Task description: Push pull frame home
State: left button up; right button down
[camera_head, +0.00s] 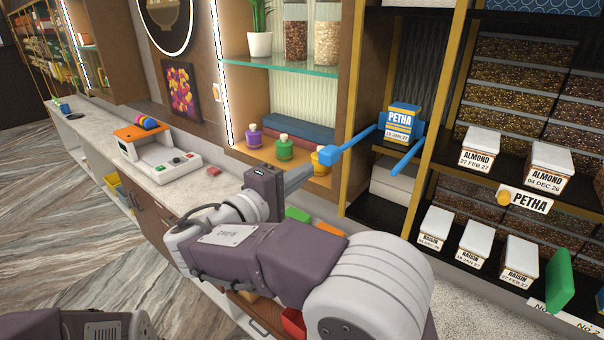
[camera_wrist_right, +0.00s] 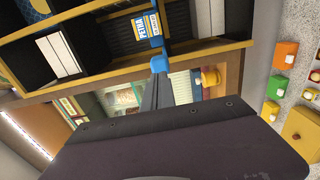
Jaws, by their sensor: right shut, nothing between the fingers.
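The blue pull frame (camera_head: 352,147) stands at a shelf of the rack, with one long arm sticking out at the left and another at the right. A blue box labelled PETHA (camera_head: 402,118) sits at its back. My right gripper (camera_head: 306,171) is shut and empty. Its tips meet or nearly meet the blue end block of the frame's left arm; contact is not certain. In the right wrist view the closed fingers (camera_wrist_right: 158,80) point at the blue block (camera_wrist_right: 160,63), with the PETHA box (camera_wrist_right: 146,26) beyond. My left gripper is out of view.
White-lidded ALMOND boxes (camera_head: 480,146) and RAISIN boxes (camera_head: 475,243) stand on the shelves to the right. A yellow knob sits beside a PETHA label (camera_head: 530,203). Purple, green and yellow bottles (camera_head: 284,147) stand left of the rack. A scale (camera_head: 155,155) rests on the counter.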

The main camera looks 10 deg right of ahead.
jog(key=shift+d, duration=0.1)
dwell(0.4)
jog(key=b, duration=0.2)
send_near(346, 147)
jog(key=shift+r+x, duration=0.15)
jog(key=shift+x, duration=0.75)
jog(key=shift+r+x, duration=0.2)
jog(key=shift+x, duration=4.1)
jog(key=shift+s+a+b, duration=0.1)
jog(key=shift+a+b, duration=0.1)
jog(key=shift+b, duration=0.25)
jog(key=b+v, duration=0.2)
jog(key=v, duration=0.4)
jog(key=shift+s+a+b, duration=0.1)
jog(key=shift+a+b, duration=0.05)
jog(key=shift+b, duration=0.15)
jog(key=shift+s+a, duration=0.5)
jog(key=shift+d, duration=0.1)
